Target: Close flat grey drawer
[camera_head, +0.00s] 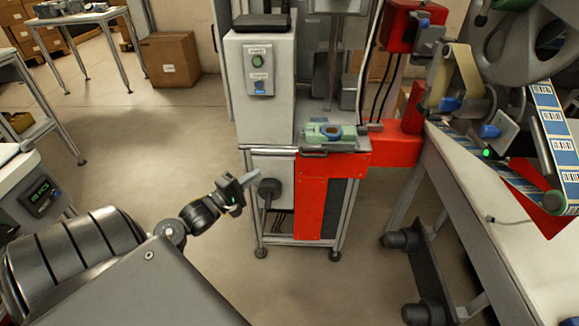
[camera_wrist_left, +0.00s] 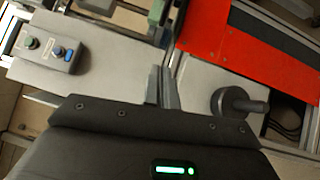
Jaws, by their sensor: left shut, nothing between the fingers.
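The flat grey drawer (camera_head: 350,146) is a thin grey slab at the top of the red and grey stand, with a dark bar handle (camera_head: 313,154) on its front edge. A green device with a blue part (camera_head: 332,132) sits on top of it. I cannot tell how far the drawer stands out. My left gripper (camera_head: 252,177) is shut and empty, lower left of the handle, in front of the stand's light grey panel. In the left wrist view its fingers (camera_wrist_left: 162,74) are together, apart from the handle above. My right gripper is not in view.
A round black knob (camera_head: 269,188) sticks out of the stand close right of my left gripper. A control box with buttons (camera_head: 258,70) is on the grey cabinet above. A white table (camera_head: 480,190) with tape reels stands right. Open floor lies front and left.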

